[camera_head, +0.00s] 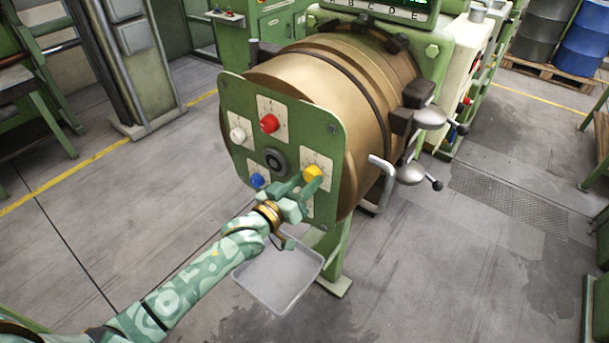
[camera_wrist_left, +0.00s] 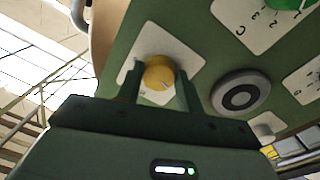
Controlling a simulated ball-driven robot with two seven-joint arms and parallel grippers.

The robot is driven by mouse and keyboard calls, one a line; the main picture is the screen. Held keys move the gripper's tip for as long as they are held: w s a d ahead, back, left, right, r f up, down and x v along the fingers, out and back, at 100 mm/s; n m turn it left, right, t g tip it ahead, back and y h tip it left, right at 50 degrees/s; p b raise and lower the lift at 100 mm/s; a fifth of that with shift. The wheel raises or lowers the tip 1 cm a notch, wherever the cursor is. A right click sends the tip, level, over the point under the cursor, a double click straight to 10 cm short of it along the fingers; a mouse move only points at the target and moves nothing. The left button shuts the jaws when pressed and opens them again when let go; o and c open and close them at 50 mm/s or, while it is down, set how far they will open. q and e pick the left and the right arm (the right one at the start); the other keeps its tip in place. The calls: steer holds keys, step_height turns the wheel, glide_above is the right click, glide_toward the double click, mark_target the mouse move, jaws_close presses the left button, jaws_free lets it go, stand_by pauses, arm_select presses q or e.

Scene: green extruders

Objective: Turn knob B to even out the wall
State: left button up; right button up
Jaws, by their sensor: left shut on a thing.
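A yellow knob (camera_head: 313,173) sits on a white scale plate at the lower right of the green extruder face plate (camera_head: 322,125). It also shows in the left wrist view (camera_wrist_left: 158,73); I cannot read its letter there. My left gripper (camera_head: 303,185) reaches it from the lower left. In the left wrist view its fingers (camera_wrist_left: 160,88) stand on both sides of the knob, shut on it. My right gripper is not in view. A display with a strip lettered B, C, D, E (camera_head: 375,7) shows at the top, its screen cut off.
Other knobs are red (camera_head: 269,123), white (camera_head: 237,134) and blue (camera_head: 257,181), around a dark central die (camera_head: 275,162). A green knob (camera_wrist_left: 288,3) beside the letter C shows in the wrist view. A grey tray (camera_head: 278,279) lies below my left forearm. Handles project from the barrel's right.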

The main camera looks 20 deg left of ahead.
arm_select(q)
steer(key=shift+n, duration=0.5)
steer(key=o, duration=1)
steer(key=v, duration=1.6)
steer(key=shift+s+b, duration=0.2)
steer(key=shift+b, duration=0.1)
